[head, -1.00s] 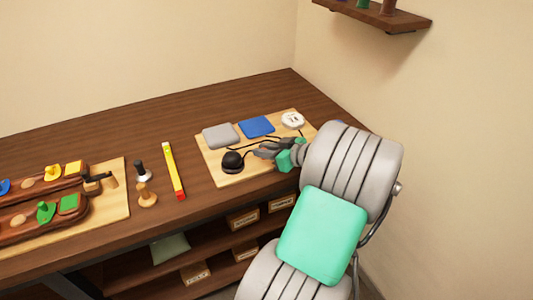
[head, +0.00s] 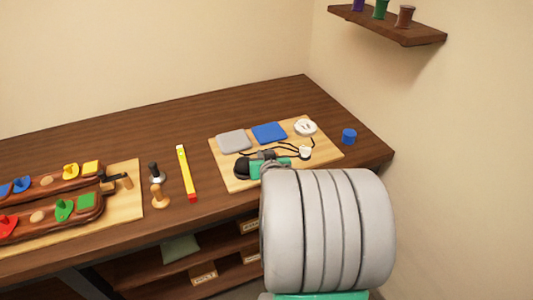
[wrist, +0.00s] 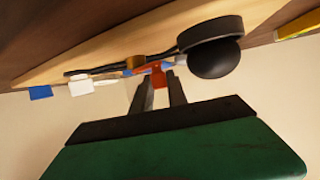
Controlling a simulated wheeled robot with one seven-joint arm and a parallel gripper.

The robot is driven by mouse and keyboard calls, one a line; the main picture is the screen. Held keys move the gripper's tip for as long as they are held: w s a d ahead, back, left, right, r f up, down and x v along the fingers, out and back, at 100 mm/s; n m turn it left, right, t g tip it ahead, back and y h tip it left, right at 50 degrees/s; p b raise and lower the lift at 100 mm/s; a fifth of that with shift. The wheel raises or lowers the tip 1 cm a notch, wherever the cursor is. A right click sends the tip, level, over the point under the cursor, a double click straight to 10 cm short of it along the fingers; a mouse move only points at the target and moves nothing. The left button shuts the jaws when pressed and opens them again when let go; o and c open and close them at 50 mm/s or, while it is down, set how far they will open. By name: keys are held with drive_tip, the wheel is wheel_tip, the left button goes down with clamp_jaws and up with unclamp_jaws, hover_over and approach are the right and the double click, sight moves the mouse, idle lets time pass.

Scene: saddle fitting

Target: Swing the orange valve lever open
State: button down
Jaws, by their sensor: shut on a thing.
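The orange-red lever (wrist: 158,78) shows between my fingertips in the wrist view; only a small part of it is visible. My gripper (wrist: 160,82) is shut on it. In the head view my gripper (head: 264,157) is low over the wooden board (head: 230,183), just right of the black dome (head: 242,168). There the lever is hidden by my gripper and arm, so its angle cannot be told. The black dome also shows in the wrist view (wrist: 213,60), right of my fingers and apart from them.
Grey (head: 234,141) and blue (head: 269,132) pads, a white disc (head: 305,128), a small white knob (head: 305,152) and dark cords are on the board. A blue cup (head: 349,136) stands right. A yellow level (head: 186,173) lies left. The table's back is clear.

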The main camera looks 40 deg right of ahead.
drive_tip(key=shift+w, duration=0.1)
idle(0.4)
drive_tip(key=c, duration=1.3)
unclamp_jaws()
drive_tip(key=v, duration=0.7)
drive_tip(key=shift+a+r, duration=0.1)
drive_tip(key=shift+r, duration=0.05)
drive_tip(key=shift+s+a, duration=0.2)
drive_tip(key=shift+s, duration=0.1)
